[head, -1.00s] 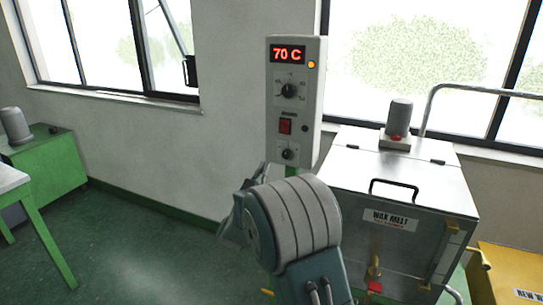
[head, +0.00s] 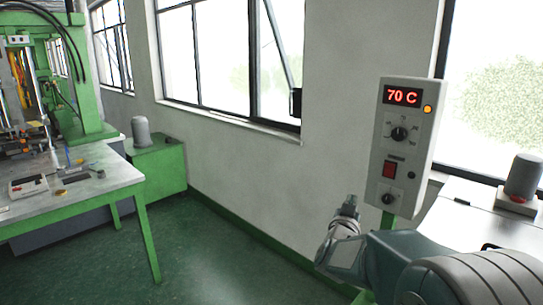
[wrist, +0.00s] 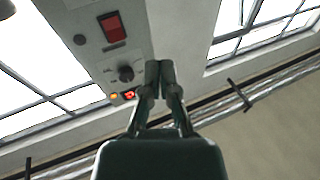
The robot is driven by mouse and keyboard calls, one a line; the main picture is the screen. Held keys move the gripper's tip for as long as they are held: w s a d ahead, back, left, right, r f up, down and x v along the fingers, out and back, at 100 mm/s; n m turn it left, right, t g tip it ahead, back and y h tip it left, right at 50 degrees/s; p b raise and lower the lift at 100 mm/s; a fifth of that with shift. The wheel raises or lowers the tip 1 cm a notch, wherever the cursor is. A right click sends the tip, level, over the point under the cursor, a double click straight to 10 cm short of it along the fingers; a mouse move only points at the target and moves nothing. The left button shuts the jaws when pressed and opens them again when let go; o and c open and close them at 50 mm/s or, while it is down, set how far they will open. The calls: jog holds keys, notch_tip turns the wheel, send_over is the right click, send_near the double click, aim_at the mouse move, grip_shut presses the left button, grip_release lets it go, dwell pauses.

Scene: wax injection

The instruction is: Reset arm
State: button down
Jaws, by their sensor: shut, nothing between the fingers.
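My gripper (wrist: 160,70) is shut and empty in the wrist view, its two fingers together and pointing up the picture. In the head view, my arm reaches in from the lower right. Its grey end part shows below and left of the control box, in front of the wall, with the fingers too small to make out. The control box (head: 402,150) is grey, with a red "70 C" display, knobs and a red switch. It also shows in the wrist view (wrist: 108,60), tilted, beside my fingers, which look apart from it.
A work table (head: 110,183) with green legs and a green machine (head: 95,110) stand at left. A green cabinet (head: 160,168) with a grey motor is against the wall. The green floor (head: 220,250) between is clear.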

jog(key=s+a+n+g+y, duration=0.2)
jog(key=s+a+g+y, duration=0.15)
jog(key=s, duration=0.45)
jog(key=s+a+n+g+y, duration=0.25)
jog(key=s+a+y, duration=0.2)
jog(key=s, duration=0.35)
jog(key=s+d+f+g, duration=0.1)
jog(key=s+f+g, duration=0.2)
jog(key=s, duration=0.7)
jog(key=s+d+f+g, duration=0.1)
jog(key=s+f+g, duration=0.2)
jog(key=s, duration=0.7)
jog(key=shift+d+f+n, duration=0.3)
jog(key=shift+f+n, duration=0.05)
jog(key=shift+f, duration=0.1)
